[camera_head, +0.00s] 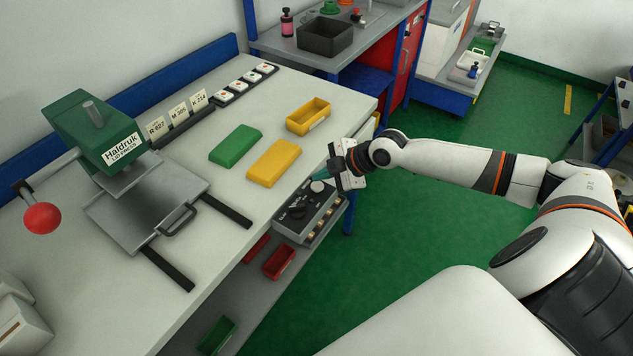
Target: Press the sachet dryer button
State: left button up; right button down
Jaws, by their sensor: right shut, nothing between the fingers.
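A dark grey control box (309,211) is at the front edge of the bench. It has a black knob (297,212), a round pale button (318,186) near its far end and several small yellowish parts along its front side. Its lettering is too small to read, so I cannot tell which control is the sachet dryer's. My right gripper (321,174) is shut and empty, its teal fingertips at the far end of the box, close to the pale button. I cannot tell whether they touch it. My left gripper is out of view.
A green press (92,130) labelled Haldruk stands on the left with a red-ball lever (42,218). A green block (236,145), a yellow block (273,163) and an open yellow tray (308,116) lie on the bench. Several white switches (240,86) line the back.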

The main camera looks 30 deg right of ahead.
aim_at(322, 187)
jog(key=shift+r+p, duration=2.05)
jog(key=shift+r, duration=0.7)
